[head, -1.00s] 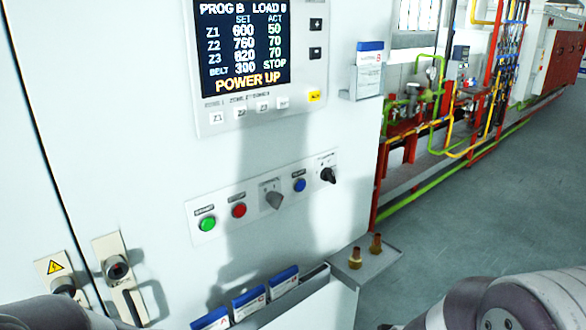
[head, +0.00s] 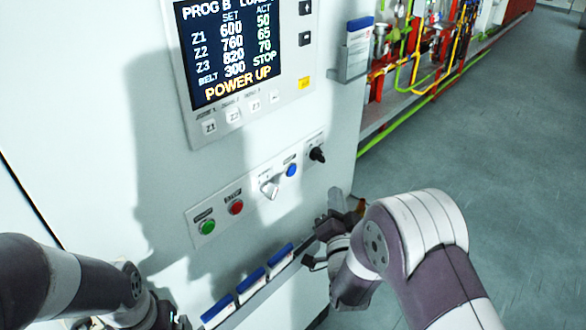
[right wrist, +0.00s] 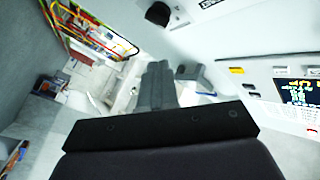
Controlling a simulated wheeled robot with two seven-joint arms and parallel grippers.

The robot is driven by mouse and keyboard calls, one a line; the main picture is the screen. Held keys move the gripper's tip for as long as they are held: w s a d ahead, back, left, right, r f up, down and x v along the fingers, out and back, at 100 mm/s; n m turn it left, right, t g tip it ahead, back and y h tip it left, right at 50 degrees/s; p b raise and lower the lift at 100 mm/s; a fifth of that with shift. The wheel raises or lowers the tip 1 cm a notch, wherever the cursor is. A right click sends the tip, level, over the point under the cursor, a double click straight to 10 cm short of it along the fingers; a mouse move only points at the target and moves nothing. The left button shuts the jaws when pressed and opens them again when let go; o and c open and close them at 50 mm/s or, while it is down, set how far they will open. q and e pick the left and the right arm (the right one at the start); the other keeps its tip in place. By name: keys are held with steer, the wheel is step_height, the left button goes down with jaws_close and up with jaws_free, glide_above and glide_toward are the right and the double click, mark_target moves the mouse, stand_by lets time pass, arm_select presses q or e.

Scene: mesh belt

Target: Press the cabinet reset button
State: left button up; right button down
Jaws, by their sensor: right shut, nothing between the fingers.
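The cabinet's button strip (head: 247,203) carries a green button (head: 207,227), a red button (head: 236,207), a grey selector knob (head: 270,187), a blue button (head: 291,170) and a black knob (head: 316,154). The small labels cannot be read, so I cannot tell which button is marked reset. My right gripper (head: 334,222) is below and right of the blue button, apart from the strip. Its fingers are shut and empty in the right wrist view (right wrist: 157,80). My left gripper (head: 172,318) is at the bottom edge, left of the blue-topped holders, with its fingertips unclear.
The display panel (head: 235,50) above the strip reads POWER UP. Blue-topped card holders (head: 250,284) line a ledge below the strip. Another card holder (head: 356,52) is at the cabinet's right edge. Coloured pipes (head: 420,60) run behind, beside open grey floor (head: 490,130).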

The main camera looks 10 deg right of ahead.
mark_target(291, 170)
steer(key=w+a+b, duration=0.1)
steer(key=w+a, duration=0.4)
steer(key=w, duration=0.2)
steer(key=shift+a, duration=0.3)
stand_by(0.3)
steer(key=shift+w, duration=0.1)
stand_by(1.4)
steer(key=shift+w+a+b, duration=0.25)
steer(key=shift+w+b, duration=0.05)
steer(key=shift+b, duration=0.15)
